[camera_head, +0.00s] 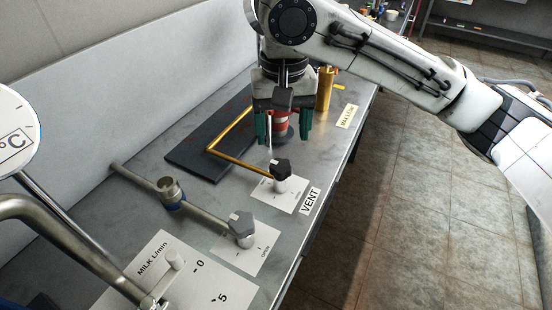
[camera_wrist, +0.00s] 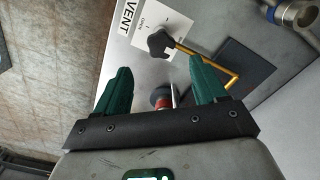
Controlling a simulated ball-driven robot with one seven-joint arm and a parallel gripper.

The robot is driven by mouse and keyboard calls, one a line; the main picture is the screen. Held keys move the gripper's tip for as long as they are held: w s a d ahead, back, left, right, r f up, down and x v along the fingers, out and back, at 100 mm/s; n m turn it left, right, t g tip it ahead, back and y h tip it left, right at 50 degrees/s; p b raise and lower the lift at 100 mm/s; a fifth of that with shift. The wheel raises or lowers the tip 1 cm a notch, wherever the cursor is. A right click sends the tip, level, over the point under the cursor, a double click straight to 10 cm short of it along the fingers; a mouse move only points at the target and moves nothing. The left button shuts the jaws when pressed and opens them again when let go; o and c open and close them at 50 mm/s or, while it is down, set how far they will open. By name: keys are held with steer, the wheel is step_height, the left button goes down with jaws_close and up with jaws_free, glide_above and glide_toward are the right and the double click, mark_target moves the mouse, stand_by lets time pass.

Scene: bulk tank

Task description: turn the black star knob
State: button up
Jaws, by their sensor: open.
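The black star knob (camera_head: 281,168) sits on a short light stem above a white plate (camera_head: 289,200) beside the VENT label (camera_head: 310,201). A brass pipe (camera_head: 238,158) runs from near its stem across a dark mat. My gripper (camera_head: 284,138) is open and empty, fingers pointing down, just behind the knob in the head view. In the wrist view the knob (camera_wrist: 160,44) shows beyond the green fingertips (camera_wrist: 160,66), apart from them. The OPEN marking on the plate (camera_wrist: 178,24) is readable there.
A grey star knob (camera_head: 241,222) on a steel pipe stands nearer. A red-and-white part (camera_head: 281,118) stands behind my fingers, with a brass cylinder (camera_head: 325,88) beyond. A dark mat (camera_head: 196,152) lies left. The tiled floor (camera_head: 440,200) at right is clear.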

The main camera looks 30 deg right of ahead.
mark_target(281, 166)
step_height(281, 166, down, 9)
steer(key=shift+a+r+b, duration=0.1)
steer(key=shift+b, duration=0.4)
steer(key=c, duration=1.1)
